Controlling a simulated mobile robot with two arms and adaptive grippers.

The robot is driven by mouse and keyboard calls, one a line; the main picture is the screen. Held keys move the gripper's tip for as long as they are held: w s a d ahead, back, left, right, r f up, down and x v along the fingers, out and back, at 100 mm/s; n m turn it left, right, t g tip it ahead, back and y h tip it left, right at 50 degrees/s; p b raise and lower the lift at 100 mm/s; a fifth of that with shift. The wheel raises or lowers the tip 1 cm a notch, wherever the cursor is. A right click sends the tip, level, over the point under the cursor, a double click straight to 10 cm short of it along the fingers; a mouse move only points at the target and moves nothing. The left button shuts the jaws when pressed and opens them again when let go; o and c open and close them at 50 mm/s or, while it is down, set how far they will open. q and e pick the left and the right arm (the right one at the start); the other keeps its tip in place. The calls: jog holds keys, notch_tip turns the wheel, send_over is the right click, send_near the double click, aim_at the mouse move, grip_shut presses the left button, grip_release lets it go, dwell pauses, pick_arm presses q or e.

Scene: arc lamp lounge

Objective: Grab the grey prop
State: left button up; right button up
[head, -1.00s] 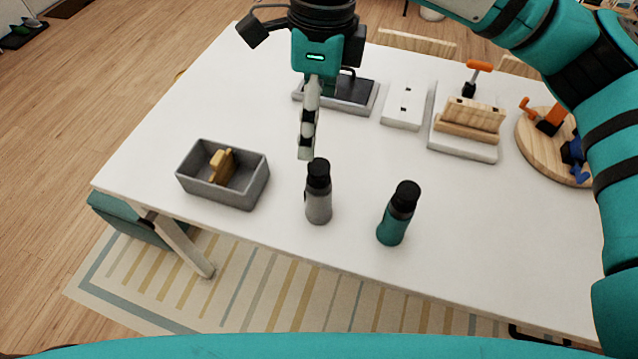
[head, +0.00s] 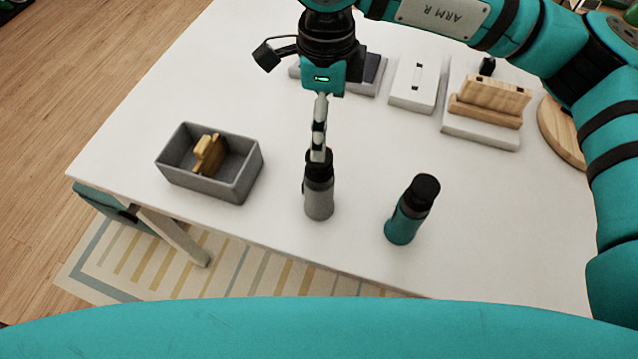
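A grey bottle (head: 319,201) with a black cap stands upright on the white table (head: 300,258), near its front edge. It is the grey item closest to my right gripper (head: 319,150). That gripper comes down from above, its fingers seen edge-on in line with each other. The fingertips are at the black cap and overlap it in the picture. Whether they touch or straddle the cap, and how far apart they are, is hidden by this angle. My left gripper is not in view.
A teal bottle (head: 404,223) with a black cap stands right of the grey one. A grey bin (head: 235,183) holding a tan wooden item (head: 208,155) is at left. A wooden block rack (head: 490,98), a white block (head: 416,84) and a round board (head: 560,130) lie farther back.

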aim_at(319, 185)
notch_tip(319, 185, down, 7)
jog(key=shift+w+r+p, duration=0.1)
jog(key=shift+p, duration=1)
jog(key=f+p, duration=0.2)
jog(key=f, duration=0.1)
jog(key=f+p, duration=0.1)
jog(key=shift+a+f, duration=0.2)
jog(key=shift+a, duration=0.05)
jog(key=shift+f+p, duration=0.3)
jog(key=shift+f, duration=0.2)
jog(key=shift+r, duration=0.1)
jog(key=c, duration=1.6)
